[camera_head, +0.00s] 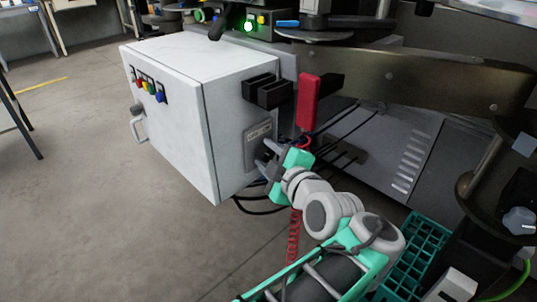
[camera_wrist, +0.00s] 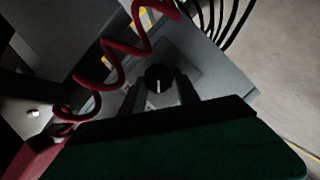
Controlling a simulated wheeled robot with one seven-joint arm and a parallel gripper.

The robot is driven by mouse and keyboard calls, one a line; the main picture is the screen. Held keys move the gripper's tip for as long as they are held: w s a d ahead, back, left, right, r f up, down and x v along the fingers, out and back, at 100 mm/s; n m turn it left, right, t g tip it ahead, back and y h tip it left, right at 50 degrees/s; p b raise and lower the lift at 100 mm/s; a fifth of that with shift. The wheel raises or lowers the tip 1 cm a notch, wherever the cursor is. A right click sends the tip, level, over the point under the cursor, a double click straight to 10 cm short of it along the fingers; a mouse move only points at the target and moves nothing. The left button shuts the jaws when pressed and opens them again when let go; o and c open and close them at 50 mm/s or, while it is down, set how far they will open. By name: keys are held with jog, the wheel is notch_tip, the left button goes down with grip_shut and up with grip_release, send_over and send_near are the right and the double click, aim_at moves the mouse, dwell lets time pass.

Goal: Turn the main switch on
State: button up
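The main switch, a round black knob (camera_wrist: 158,77) with a light pointer line, is on a grey plate (camera_wrist: 185,62) in the wrist view. The plate also shows on the side of the white cabinet (camera_head: 175,100) in the head view, with a label (camera_head: 258,133) on it. My gripper (camera_head: 265,158) is right in front of this plate and mostly hides the knob there. In the wrist view its two dark fingers (camera_wrist: 160,90) are apart, one on either side of the knob. I cannot tell whether they touch it.
A red handheld tool (camera_head: 308,99) hangs beside the cabinet near black holders (camera_head: 270,92). Its coiled red cord (camera_wrist: 120,45) crosses close to my gripper. Black cables (camera_head: 262,207) run below. A green crate (camera_head: 418,250) stands at the lower right.

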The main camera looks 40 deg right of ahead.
jog(key=shift+f, duration=0.1)
grip_shut()
jog(key=shift+m, duration=0.3)
jog(key=m+p, duration=0.1)
jog(key=m+g+y+p, duration=0.1)
jog(key=p, duration=0.1)
jog(key=shift+d+r+m+y, duration=0.2)
jog(key=shift+r+m+y, duration=0.1)
jog(key=m+y+p, duration=0.1)
jog(key=m+p, duration=0.1)
jog(key=p, duration=0.1)
jog(key=shift+d+r+m+y, duration=0.1)
jog(key=shift+m+y, duration=0.2)
jog(key=shift+y, duration=0.1)
jog(key=m+y+p, duration=0.1)
jog(key=p, duration=0.2)
jog(key=m+y+p, duration=0.1)
jog(key=m+p, duration=0.1)
jog(key=p, duration=0.1)
jog(key=shift+d+m+y, duration=0.2)
jog(key=shift+m+y, duration=0.1)
jog(key=m+y+p, duration=0.1)
jog(key=m+p, duration=0.1)
jog(key=p, duration=0.2)
jog(key=shift+y, duration=0.3)
jog(key=shift+d+f+m+y+p, duration=0.1)
jog(key=shift+f+m+y+p, duration=0.2)
jog(key=shift+m+p, duration=0.3)
jog(key=shift+f, duration=0.1)
